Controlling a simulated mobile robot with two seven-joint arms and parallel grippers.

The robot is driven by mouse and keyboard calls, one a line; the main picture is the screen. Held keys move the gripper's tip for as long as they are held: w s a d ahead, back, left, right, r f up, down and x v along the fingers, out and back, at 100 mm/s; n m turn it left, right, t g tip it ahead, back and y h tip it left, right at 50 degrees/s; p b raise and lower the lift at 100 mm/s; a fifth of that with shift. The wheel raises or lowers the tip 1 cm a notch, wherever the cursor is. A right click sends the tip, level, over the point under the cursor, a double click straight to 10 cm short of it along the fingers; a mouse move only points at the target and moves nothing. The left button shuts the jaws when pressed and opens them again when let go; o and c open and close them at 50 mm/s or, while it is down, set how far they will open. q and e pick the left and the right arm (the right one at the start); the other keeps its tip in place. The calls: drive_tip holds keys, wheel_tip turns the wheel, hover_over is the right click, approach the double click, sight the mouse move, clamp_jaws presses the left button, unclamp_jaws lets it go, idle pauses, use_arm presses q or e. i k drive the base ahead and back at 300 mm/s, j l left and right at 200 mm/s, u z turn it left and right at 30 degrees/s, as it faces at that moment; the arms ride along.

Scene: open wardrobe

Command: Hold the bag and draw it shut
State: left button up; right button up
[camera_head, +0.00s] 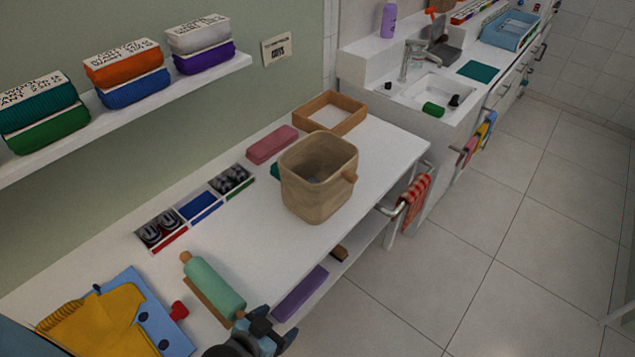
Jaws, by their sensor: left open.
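A tan bag (312,200) stands upright on the white counter, with its wide top open and a small orange-brown toggle (350,175) on its right side. My left gripper (268,324) is at the bottom edge of the view, near the counter's front edge. It is open, well in front of the bag and apart from it. My right gripper is not in view.
A green roller (214,288) lies close to my left gripper. Yellow cloth (95,327) on a blue board lies at the left. A pink case (272,145) and a wooden tray (330,113) sit behind the bag.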

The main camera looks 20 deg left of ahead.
sight(351, 177)
drive_tip(key=u, duration=0.95)
drive_tip(key=i+l+u, duration=0.15)
drive_tip(key=u, duration=0.2)
drive_tip(key=i+l+u, duration=0.1)
drive_tip(key=l+u, duration=0.25)
drive_tip(key=i+l+u, duration=0.1)
drive_tip(key=l+u, duration=0.6)
drive_tip(key=l, duration=0.7)
drive_tip(key=i+l, duration=0.1)
drive_tip(key=l, duration=1.1)
